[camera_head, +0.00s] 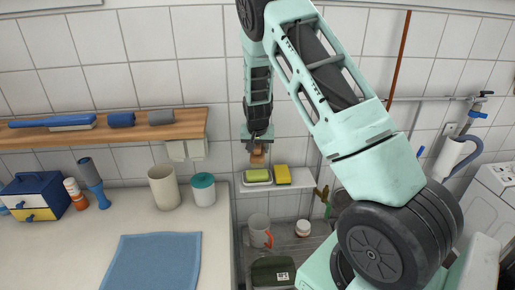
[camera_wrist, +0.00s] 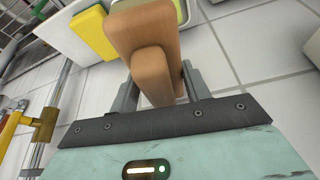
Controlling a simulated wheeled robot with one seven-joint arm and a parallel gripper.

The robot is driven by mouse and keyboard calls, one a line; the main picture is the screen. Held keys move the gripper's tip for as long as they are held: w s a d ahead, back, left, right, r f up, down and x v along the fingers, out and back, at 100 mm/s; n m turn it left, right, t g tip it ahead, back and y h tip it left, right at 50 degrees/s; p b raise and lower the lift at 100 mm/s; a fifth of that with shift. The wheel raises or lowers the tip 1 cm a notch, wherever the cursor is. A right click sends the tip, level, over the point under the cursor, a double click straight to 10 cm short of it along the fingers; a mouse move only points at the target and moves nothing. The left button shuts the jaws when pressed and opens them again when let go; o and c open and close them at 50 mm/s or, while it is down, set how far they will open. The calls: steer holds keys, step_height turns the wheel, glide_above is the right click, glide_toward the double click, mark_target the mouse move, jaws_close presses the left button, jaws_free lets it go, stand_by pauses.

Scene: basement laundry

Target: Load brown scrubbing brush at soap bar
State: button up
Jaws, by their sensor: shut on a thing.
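My gripper (camera_head: 257,143) points down in front of the tiled wall and is shut on the brown scrubbing brush (camera_head: 257,159). In the wrist view the brush (camera_wrist: 147,30) sits between the two grey fingers, its wooden block toward the top; its bristles are not visible. The greenish soap bar (camera_head: 257,175) lies on a white holder at the wall, just below the brush in the head view. In the wrist view the soap is mostly hidden behind the brush, with a pale green part at the top edge. I cannot tell whether brush and soap touch.
A yellow sponge (camera_head: 282,174) lies right of the soap on the white ledge (camera_head: 305,180). A brass tap (camera_head: 321,193) stands further right. A wooden shelf (camera_head: 150,132) is above.

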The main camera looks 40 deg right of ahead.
steer(key=shift+w+f, duration=0.1)
steer(key=shift+f, duration=0.05)
steer(key=shift+f+b, duration=1.85)
steer(key=shift+f, duration=1)
steer(key=shift+f+b, duration=0.5)
steer(key=shift+f, duration=0.05)
steer(key=shift+r, duration=0.15)
steer(key=shift+r+p, duration=2.25)
steer(key=shift+r, duration=1.2)
steer(key=shift+f, duration=0.15)
